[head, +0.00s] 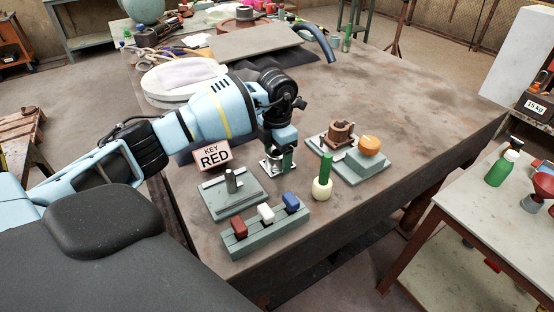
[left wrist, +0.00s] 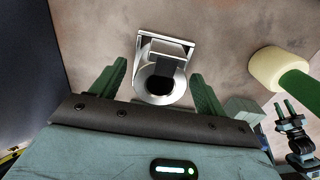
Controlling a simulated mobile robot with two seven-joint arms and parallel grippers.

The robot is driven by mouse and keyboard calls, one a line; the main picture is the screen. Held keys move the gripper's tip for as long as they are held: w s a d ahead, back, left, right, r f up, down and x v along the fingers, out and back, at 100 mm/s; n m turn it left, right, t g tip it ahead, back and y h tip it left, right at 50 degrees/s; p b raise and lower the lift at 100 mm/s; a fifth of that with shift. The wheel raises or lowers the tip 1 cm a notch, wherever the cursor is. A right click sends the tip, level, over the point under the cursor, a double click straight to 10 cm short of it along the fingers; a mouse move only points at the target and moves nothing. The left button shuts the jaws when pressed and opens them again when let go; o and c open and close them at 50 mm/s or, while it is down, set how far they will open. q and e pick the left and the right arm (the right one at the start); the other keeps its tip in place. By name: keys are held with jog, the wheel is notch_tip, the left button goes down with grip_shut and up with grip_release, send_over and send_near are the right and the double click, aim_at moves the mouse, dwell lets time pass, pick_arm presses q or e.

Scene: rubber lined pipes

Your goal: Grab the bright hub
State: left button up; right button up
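The bright hub (left wrist: 160,97) is a shiny metal ring around a dark hole, with a square bright metal frame (left wrist: 139,44) at its far side. In the head view the hub (head: 268,168) is partly hidden by my left gripper (head: 279,161). That gripper points down at it. In the left wrist view my left gripper (left wrist: 158,72) is open, with one green finger on each side of the hub and a gap to each. Nothing is held. My right gripper (left wrist: 285,108) shows small at the right edge, its fingers apart and empty; it is outside the head view.
A green-handled cream knob (head: 322,180) stands right of the hub. A grey block with a post (head: 232,190), a KEY RED sign (head: 212,156) and a rack with red, white and blue pieces (head: 265,227) are nearby.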

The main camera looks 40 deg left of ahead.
pick_arm(q)
jog(key=c, duration=1.3)
jog(key=shift+r, duration=5.05)
